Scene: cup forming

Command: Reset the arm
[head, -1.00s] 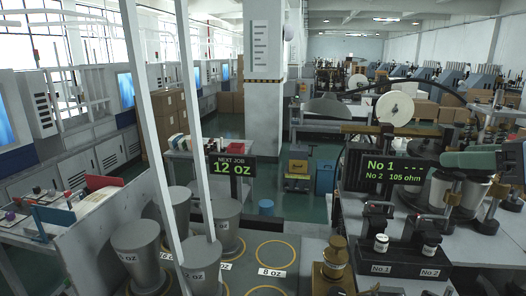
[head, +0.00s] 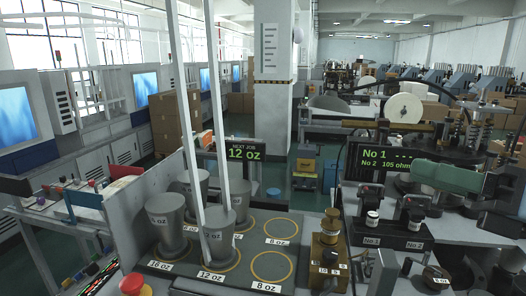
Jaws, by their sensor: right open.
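My left gripper is not in view.
Grey cup forms (head: 170,222) stand on a ringed plate; the 8 oz ring (head: 270,267) is empty. Thin white posts (head: 190,120) rise there. A brass fixture (head: 327,240), a knob (head: 436,279) and a red button (head: 132,284) are near the front. Signs (head: 243,151) stand behind.

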